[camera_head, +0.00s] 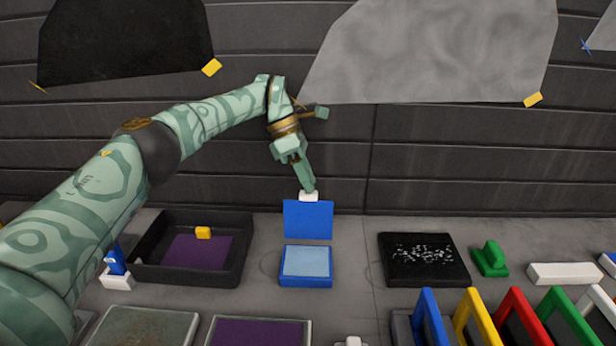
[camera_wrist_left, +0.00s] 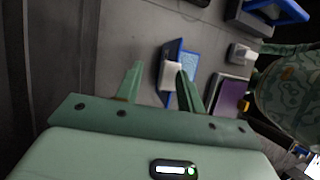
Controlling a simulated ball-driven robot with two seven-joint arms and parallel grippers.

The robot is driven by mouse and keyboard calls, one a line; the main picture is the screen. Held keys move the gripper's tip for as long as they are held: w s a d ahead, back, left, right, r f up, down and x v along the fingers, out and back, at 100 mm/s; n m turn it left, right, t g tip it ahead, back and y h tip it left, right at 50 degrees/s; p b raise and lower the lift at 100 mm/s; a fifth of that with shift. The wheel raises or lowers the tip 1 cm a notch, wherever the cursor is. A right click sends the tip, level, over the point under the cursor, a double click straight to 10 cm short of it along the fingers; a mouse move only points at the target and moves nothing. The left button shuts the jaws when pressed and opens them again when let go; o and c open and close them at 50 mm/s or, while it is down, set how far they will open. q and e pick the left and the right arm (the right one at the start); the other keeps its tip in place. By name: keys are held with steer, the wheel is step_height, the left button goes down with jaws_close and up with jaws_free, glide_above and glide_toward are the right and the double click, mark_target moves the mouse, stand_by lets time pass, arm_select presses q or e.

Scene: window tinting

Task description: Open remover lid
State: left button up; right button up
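The remover is a small blue box (camera_head: 305,281) with a pale blue pad inside, at the middle of the bench. Its blue lid (camera_head: 308,222) stands up along the back edge, with the inside facing me, so the box is open. A white tab (camera_head: 308,196) is on the lid's top edge and also shows in the left wrist view (camera_wrist_left: 171,76). My left gripper (camera_head: 312,190) is at this tab. In the left wrist view its fingers (camera_wrist_left: 158,70) are spread, with the tab near the right finger and a gap to the left one. My right gripper is not in view.
A black tray (camera_head: 143,272) with a purple pad and yellow block is left of the remover. A black mat (camera_head: 455,274) with pale flecks and a green tool (camera_head: 490,259) are right. Coloured frames (camera_head: 471,318) stand at the front right. A dark plank wall (camera_head: 420,150) is behind.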

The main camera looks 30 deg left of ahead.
arm_select(q)
steer(key=p+v, duration=0.1)
steer(key=v, duration=0.6)
steer(key=shift+s+a, duration=0.15)
steer(key=shift+s, duration=0.1)
steer(key=shift+s+r, duration=0.1)
steer(key=shift+r, duration=0.1)
